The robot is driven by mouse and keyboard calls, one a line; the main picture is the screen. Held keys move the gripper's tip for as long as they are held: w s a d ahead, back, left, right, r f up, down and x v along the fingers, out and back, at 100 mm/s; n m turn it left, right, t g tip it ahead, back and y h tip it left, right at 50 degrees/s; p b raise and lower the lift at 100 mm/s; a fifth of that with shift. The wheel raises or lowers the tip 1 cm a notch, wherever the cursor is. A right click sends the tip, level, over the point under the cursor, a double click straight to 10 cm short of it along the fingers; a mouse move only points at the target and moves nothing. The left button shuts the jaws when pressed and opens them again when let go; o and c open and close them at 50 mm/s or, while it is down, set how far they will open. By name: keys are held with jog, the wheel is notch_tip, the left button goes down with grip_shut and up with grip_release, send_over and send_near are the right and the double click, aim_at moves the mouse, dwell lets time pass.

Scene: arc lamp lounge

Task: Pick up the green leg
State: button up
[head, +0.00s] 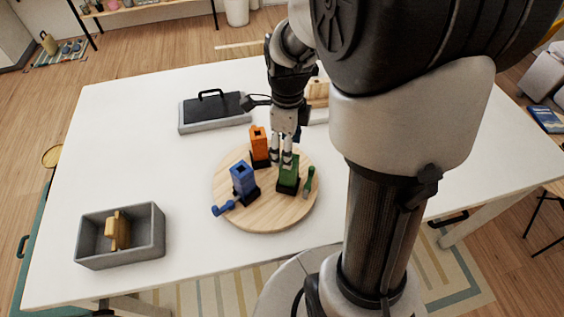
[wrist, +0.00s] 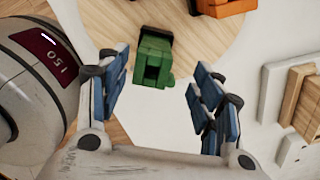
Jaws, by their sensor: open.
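A green block (head: 289,172) with a hollow top stands on a dark base on the round wooden board (head: 270,222). A slim green piece (head: 309,180) stands or leans just to its right; I cannot tell which green piece is the leg. My gripper (head: 281,157) points down, open and empty, just above and behind the green block. In the wrist view the green block (wrist: 153,55) shows between the two blue-padded fingers, apart from both. Its dark opening faces the camera.
An orange block (head: 258,143) and a blue block (head: 242,178) stand close by on the board, with a blue piece (head: 222,209) at its left edge. A grey bin (head: 158,240) holds a wooden piece. A grey box (head: 213,121) stands behind.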

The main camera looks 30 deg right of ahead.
aim_at(289, 172)
notch_tip(289, 172, down, 4)
jog(key=shift+f+b, duration=0.25)
jog(key=shift+b, duration=0.25)
jog(key=f+b, duration=0.1)
jog(key=f, duration=0.1)
jog(key=s+f+b, duration=0.1)
jog(key=f, duration=0.1)
jog(key=shift+s+f, duration=0.1)
jog(key=shift+s, duration=0.1)
jog(key=shift+w+f, duration=0.1)
jog(key=shift+f, duration=0.4)
jog(key=shift+r, duration=0.1)
jog(key=shift+c, duration=0.4)
jog(key=c, duration=1.2)
